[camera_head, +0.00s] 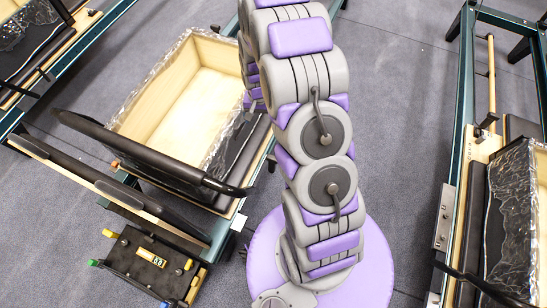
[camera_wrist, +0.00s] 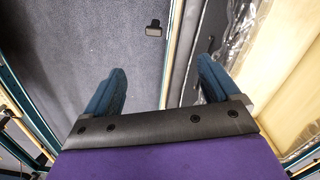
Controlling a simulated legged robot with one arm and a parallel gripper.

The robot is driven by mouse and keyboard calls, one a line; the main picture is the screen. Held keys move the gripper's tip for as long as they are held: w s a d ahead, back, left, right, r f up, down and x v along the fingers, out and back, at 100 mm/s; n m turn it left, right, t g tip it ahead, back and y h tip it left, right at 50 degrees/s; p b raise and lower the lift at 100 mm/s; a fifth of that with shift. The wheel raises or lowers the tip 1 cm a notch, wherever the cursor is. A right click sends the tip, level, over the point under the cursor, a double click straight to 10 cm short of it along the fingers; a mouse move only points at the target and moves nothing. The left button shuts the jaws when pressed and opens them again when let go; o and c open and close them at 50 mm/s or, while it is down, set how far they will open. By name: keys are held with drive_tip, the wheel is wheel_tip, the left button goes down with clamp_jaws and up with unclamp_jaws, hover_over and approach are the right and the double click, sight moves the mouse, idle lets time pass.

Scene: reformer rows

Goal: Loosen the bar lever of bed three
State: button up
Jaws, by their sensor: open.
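A reformer bed (camera_head: 226,228) with a teal frame stands at left in the head view. A long black padded bar (camera_head: 150,152) crosses it. A small orange-brown knob (camera_head: 115,165) shows near the bar's left part. A black end plate (camera_head: 130,268) carries yellow, green and blue knobs and a small label (camera_head: 152,258) whose number I cannot read surely. I cannot tell which part is the bar lever. My gripper (camera_wrist: 162,65) is open, with its two teal fingers wide apart and nothing between them. In the head view my arm hides it.
An open wooden box (camera_head: 180,100) with clear plastic over its rim sits on the bed; a wooden surface with plastic also shows at right in the wrist view (camera_wrist: 285,65). Another reformer (camera_head: 467,170) stands at right. Grey floor (camera_head: 400,90) is clear between the rows.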

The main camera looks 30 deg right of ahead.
wheel_tip(320, 180, down, 13)
drive_tip(key=w+d+m, duration=0.2)
drive_tip(key=d, duration=0.1)
drive_tip(key=m, duration=0.1)
approach(272, 157)
drive_tip(key=shift+t, duration=0.3)
drive_tip(key=f+b, duration=0.1)
drive_tip(key=f, duration=0.2)
drive_tip(key=f+b, duration=0.1)
drive_tip(key=f, duration=0.3)
drive_tip(key=f+b, duration=0.1)
drive_tip(key=f, duration=0.2)
drive_tip(key=shift+s+d+f, duration=0.15)
drive_tip(key=shift+s, duration=0.2)
drive_tip(key=shift+w+f+b, duration=0.15)
drive_tip(key=shift+f+b, duration=0.2)
drive_tip(key=shift+f, duration=0.3)
drive_tip(key=c, duration=1.4)
drive_tip(key=shift+c, duration=0.2)
